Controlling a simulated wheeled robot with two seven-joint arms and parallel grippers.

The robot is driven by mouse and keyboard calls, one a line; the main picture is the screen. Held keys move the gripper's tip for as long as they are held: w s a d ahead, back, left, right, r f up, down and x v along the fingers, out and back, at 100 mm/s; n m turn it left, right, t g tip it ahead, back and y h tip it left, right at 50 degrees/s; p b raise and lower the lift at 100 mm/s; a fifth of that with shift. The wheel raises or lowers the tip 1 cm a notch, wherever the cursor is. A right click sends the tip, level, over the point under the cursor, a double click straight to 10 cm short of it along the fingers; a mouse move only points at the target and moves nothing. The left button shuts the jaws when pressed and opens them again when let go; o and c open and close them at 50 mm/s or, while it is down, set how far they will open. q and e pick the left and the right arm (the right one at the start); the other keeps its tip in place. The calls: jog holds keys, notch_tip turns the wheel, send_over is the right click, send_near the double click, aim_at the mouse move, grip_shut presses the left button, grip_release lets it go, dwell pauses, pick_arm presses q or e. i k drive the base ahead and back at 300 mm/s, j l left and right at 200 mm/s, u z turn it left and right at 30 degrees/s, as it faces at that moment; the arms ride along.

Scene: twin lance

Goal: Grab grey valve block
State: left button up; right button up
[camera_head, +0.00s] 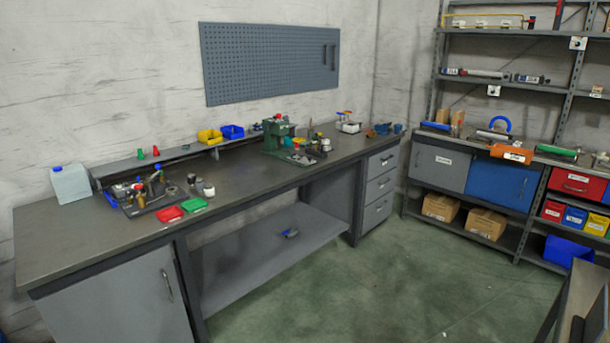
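No item can be named for certain as the grey valve block at this size. A small light-grey block (349,127) with yellow and red parts on top stands toward the far end of the workbench (60,236). A cluster of dark and grey metal parts (145,193) sits on the near left of the bench, and its single pieces are too small to tell apart. Neither of my grippers shows in the head view.
A green machine (278,136) stands mid-bench. Red (170,214) and green (194,205) trays lie near the front edge. A white canister (71,184) stands at left. Shelving (436,110) fills the right. A dark edge (575,300) juts in at lower right. The green floor (400,270) is clear.

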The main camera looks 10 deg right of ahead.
aim_at(506, 76)
jog(key=i+j+z, duration=0.1)
jog(key=i, duration=0.4)
jog(key=i+j+z, duration=0.1)
jog(key=i+j, duration=0.15)
jog(key=i, duration=0.25)
jog(key=i+l+z, duration=0.2)
jog(key=i+z, duration=0.7)
jog(key=i+j+z, duration=0.15)
jog(key=i+z, duration=0.3)
jog(key=i+l, duration=0.15)
jog(key=i, duration=0.35)
jog(key=i+l+u, duration=0.1)
jog(key=i, duration=0.45)
jog(key=i+l, duration=0.3)
jog(key=i, duration=0.2)
jog(key=i+l, duration=0.2)
jog(key=i, duration=0.3)
jog(key=i+l, duration=0.25)
jog(key=l, duration=0.15)
jog(key=i+l+u, duration=0.15)
jog(key=l, duration=0.2)
jog(key=i+l, duration=0.25)
jog(key=l, duration=0.2)
jog(key=i+j, duration=0.7)
jog(key=i, duration=0.25)
jog(key=i+j+u, duration=0.1)
jog(key=i+j, duration=0.25)
jog(key=i, duration=0.1)
